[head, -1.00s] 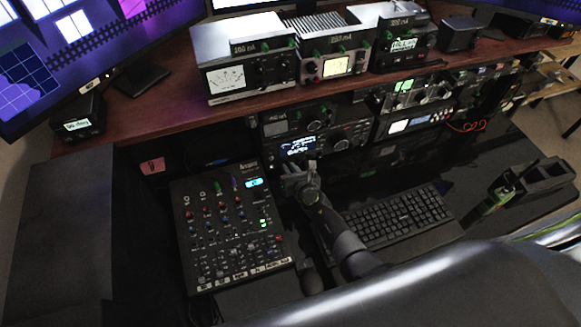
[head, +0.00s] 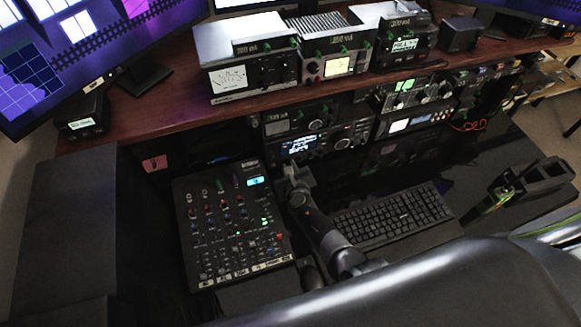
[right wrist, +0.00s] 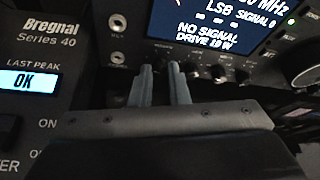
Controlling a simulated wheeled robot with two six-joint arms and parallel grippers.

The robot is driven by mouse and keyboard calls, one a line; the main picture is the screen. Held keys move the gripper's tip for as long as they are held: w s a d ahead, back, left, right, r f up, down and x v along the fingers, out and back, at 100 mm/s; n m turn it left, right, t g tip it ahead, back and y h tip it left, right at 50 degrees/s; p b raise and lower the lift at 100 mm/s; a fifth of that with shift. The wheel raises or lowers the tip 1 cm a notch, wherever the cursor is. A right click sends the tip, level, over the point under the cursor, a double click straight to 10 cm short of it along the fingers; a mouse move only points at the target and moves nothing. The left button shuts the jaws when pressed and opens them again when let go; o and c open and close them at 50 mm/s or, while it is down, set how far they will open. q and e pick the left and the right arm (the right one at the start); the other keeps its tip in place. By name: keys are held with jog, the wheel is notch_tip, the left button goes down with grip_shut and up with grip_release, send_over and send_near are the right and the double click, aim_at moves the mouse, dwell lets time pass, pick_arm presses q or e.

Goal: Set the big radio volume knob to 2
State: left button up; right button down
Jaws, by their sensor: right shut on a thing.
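The big radio (head: 352,137) sits under the wooden shelf, with a lit blue display that also fills the top of the right wrist view (right wrist: 215,22). A row of small dark knobs runs under that display. My right gripper (head: 291,168) is in front of the radio's lower left. In the right wrist view its two fingers (right wrist: 162,72) are shut on the leftmost small knob (right wrist: 161,63), which seems to be the volume knob. The fingers mostly hide this knob, and I cannot read its setting. My left gripper is not in view.
A mixer (head: 228,220) with a lit display lies just left of my right arm. A keyboard (head: 392,216) lies to its right. The wooden shelf (head: 165,122) with meters on it overhangs the radios. A dark holder (head: 535,185) stands at the right.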

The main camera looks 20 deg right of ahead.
jog(key=shift+a+n+h, duration=0.1)
jog(key=shift+n+h, duration=0.3)
jog(key=shift+n, duration=0.1)
dwell(0.3)
jog(key=c, duration=1.4)
grip_release()
